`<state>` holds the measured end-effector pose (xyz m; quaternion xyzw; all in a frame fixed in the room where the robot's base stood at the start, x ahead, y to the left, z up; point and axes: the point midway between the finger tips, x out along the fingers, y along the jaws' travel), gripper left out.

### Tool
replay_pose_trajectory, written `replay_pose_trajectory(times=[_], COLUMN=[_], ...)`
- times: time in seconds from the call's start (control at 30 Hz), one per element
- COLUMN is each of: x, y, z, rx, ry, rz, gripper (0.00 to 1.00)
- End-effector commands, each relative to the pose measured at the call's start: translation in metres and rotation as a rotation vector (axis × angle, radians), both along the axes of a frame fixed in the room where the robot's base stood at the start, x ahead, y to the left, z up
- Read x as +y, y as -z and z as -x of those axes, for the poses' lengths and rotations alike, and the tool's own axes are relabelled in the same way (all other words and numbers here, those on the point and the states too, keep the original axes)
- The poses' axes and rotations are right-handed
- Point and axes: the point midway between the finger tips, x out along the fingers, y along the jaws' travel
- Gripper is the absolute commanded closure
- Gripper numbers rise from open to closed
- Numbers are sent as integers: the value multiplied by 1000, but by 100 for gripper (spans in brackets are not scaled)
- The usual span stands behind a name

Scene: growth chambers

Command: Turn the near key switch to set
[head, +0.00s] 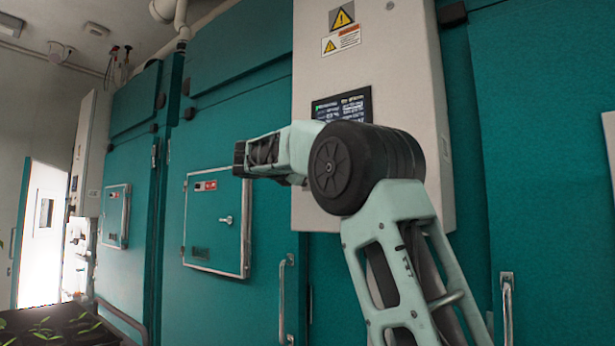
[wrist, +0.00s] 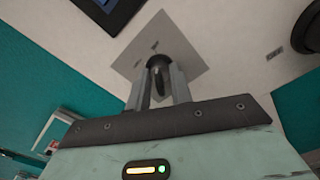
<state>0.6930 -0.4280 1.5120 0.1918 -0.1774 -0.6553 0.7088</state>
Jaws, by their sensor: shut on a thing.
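The key switch (wrist: 158,62) is a dark round knob with a narrow grip, on a pale grey square plate (wrist: 187,38) in the wrist view. The plate looks tilted in this view and has small marks too small to read. My gripper (wrist: 159,92) is shut on the key switch, one finger on each side of it. The fingers partly cover the switch, so its set position cannot be read. In the head view my arm is in front of the white control box (head: 412,60), and neither the switch nor my gripper can be made out there.
A dark display (head: 343,106) is on the control box, also at the top of the wrist view (wrist: 110,8). Teal chamber doors (head: 230,110) stand on both sides. A framed hatch (head: 215,220) and a door handle (head: 282,300) stand out at left. Seedling trays (head: 55,325) are at lower left.

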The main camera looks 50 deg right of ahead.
Motion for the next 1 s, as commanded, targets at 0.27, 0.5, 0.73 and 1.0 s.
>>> replay_pose_trajectory(times=[0.27,0.5,0.73,1.0], x=[1,1,0,25], y=[0,0,0,2], z=[0,0,0,1], rx=[-12,-11,-10,-11], ry=[-1,-1,-1,-4], rz=[-3,-3,-2,-2], gripper=[100,72,72,72])
